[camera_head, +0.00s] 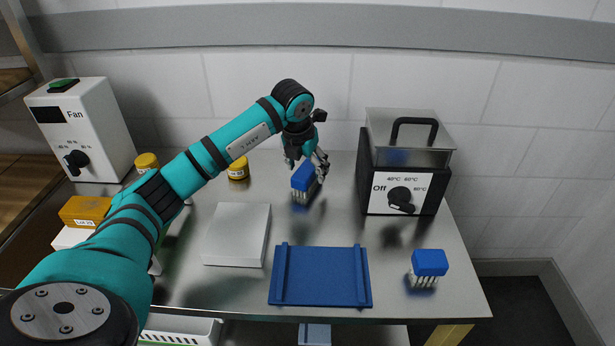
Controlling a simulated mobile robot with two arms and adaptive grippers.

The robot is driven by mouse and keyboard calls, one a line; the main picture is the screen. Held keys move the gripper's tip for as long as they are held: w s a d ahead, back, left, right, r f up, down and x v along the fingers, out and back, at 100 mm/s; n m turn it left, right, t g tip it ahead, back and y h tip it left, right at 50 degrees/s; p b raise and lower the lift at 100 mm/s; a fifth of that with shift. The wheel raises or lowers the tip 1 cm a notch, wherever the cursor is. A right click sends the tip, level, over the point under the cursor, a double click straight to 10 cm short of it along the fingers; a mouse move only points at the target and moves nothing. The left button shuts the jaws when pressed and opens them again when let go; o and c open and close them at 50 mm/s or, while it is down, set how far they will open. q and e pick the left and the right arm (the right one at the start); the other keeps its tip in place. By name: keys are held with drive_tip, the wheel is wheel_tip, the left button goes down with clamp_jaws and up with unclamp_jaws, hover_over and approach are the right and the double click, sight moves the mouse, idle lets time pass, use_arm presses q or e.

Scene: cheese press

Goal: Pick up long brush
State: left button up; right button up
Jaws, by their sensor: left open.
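Two brushes with blue tops and pale bristles stand on the steel table. One brush (304,177) is near the table's middle towards the back. The other brush (429,262) is at the front right corner. I cannot tell from their shape which one is the long brush. My left gripper (306,163) is open at the middle brush, pointing down with its fingers near the blue top. Whether they touch it is not clear. My right gripper is not in view.
A black-and-steel heater (402,165) with a dial stands right of the middle brush. A blue ribbed board (320,276) and a white block (237,235) lie in front. A yellow-lidded jar (238,169) and a fan control box (80,130) are left.

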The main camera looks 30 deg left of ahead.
use_arm(q)
drive_tip(key=shift+x, duration=1.2)
drive_tip(key=shift+f, duration=0.15)
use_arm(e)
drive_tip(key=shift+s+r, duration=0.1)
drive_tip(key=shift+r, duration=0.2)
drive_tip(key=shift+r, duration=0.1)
